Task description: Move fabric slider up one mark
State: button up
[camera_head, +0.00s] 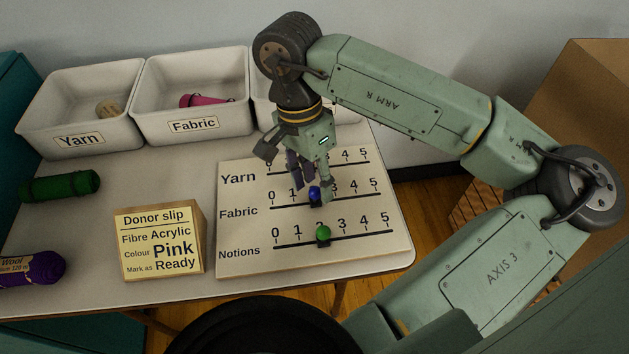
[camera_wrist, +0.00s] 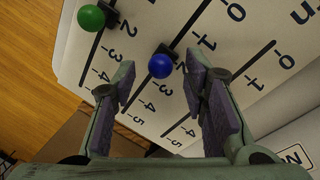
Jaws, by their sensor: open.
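The fabric slider is a blue ball on a dark base (camera_head: 314,193) on the middle line of the white board (camera_head: 235,262). It appears at about mark 2, though fingers cover nearby numbers. In the wrist view the blue ball (camera_wrist: 161,66) lies between the two fingertips, with a gap on both sides. My gripper (camera_head: 309,184) is open and empty, pointing down over the fabric row. The wrist view shows its fingers (camera_wrist: 160,72) apart. Whether the fingertips are level with the ball or above it, I cannot tell.
The green notions slider (camera_head: 323,232) stands near mark 2, close to the fabric line. The yarn slider is hidden behind my gripper. A donor slip block (camera_head: 163,279) sits left of the board. White bins (camera_head: 195,132) stand behind.

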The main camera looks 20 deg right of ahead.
notch_tip(320, 180, up, 11)
jog(key=w, duration=0.2)
jog(key=shift+a, duration=0.35)
jog(key=shift+f, duration=0.1)
